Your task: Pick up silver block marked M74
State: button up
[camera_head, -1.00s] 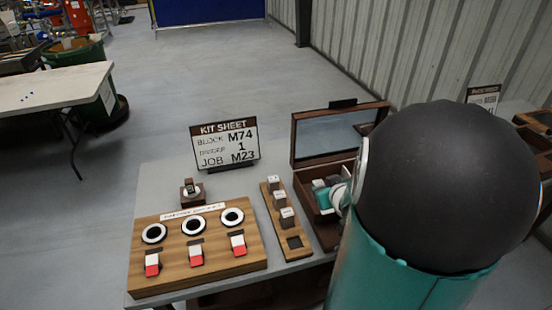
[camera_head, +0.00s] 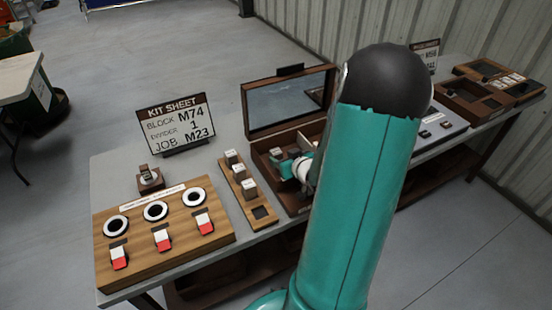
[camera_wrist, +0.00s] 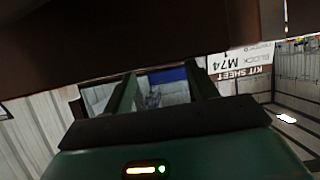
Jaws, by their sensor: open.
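Silver blocks stand in a row on a narrow wooden rack (camera_head: 233,190) on the table: a far block (camera_head: 231,157), a middle block (camera_head: 239,171) and a near block (camera_head: 249,189). Their markings are too small to read, so I cannot tell which is M74. The near end of the rack has an empty square slot. My gripper (camera_wrist: 163,88) is open, its two fingers apart with nothing between them. In the head view it shows small and partly hidden by my arm, at the open wooden box to the right of the rack.
The wooden box (camera_head: 262,153) has a raised lid. A kit sheet sign (camera_head: 176,124) reads block M74, divider 1, job M23. A wooden panel (camera_head: 220,234) with three white rings and red-white switches lies left of the rack. A small wooden stand (camera_head: 151,185) is behind it.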

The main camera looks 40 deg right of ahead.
aim_at(277, 153)
jog(key=x, duration=0.5)
jog(key=shift+w+r, duration=0.1)
jog(key=shift+w, duration=0.05)
jog(key=c, duration=1.2)
